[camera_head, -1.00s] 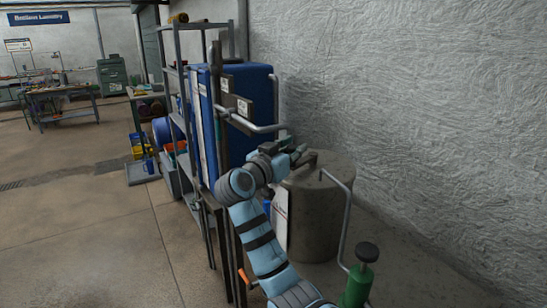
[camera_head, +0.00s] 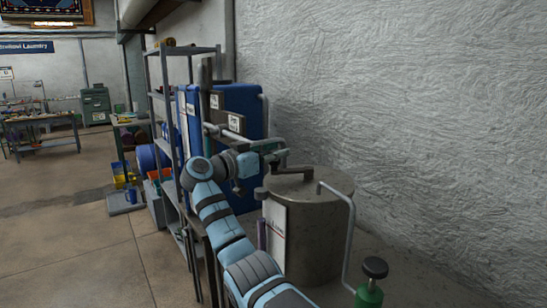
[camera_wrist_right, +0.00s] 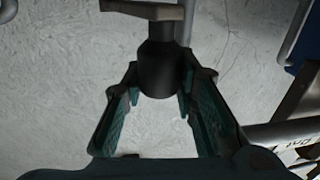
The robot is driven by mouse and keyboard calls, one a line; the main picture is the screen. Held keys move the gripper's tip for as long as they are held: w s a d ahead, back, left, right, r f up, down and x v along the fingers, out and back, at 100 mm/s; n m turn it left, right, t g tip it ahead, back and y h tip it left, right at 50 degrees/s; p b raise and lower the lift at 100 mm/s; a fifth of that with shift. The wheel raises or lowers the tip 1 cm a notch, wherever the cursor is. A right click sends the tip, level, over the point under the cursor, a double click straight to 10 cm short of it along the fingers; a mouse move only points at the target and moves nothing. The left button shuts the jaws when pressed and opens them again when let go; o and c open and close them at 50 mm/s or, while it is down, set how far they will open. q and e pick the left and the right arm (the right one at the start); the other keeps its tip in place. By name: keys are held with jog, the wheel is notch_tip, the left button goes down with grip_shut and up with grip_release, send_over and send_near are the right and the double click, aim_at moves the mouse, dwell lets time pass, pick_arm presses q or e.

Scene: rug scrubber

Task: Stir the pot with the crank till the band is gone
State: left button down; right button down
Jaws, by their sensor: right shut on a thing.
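The pot (camera_head: 318,232) is a large grey drum by the wall, with a white label sheet (camera_head: 277,225) on its side. The crank (camera_head: 292,170) is a dark bent arm on its top. My right gripper (camera_head: 276,153) is above the left part of the pot top. In the right wrist view my right gripper (camera_wrist_right: 160,100) is shut on the crank's dark round grip (camera_wrist_right: 158,68); the crank arm (camera_wrist_right: 145,9) crosses at the top edge. I cannot make out the band. My left gripper is not in view.
A blue cabinet (camera_head: 240,105) with pipes stands just behind my right arm, next to a grey shelf rack (camera_head: 168,110). A bent pipe (camera_head: 350,215) and a green bottle with a black knob (camera_head: 370,297) stand at the pot's right. Open floor lies left.

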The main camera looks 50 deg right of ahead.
jog(key=shift+w+d, duration=0.2)
jog(key=shift+w, duration=0.05)
dwell(0.3)
jog(key=c, duration=1.2)
grip_release()
jog(key=shift+w+d+f, duration=0.1)
jog(key=shift+c, duration=0.2)
jog(key=w+a, duration=0.2)
jog(key=a, duration=1)
jog(key=shift+w, duration=0.15)
jog(key=shift+d, duration=0.1)
jog(key=shift+c, duration=0.2)
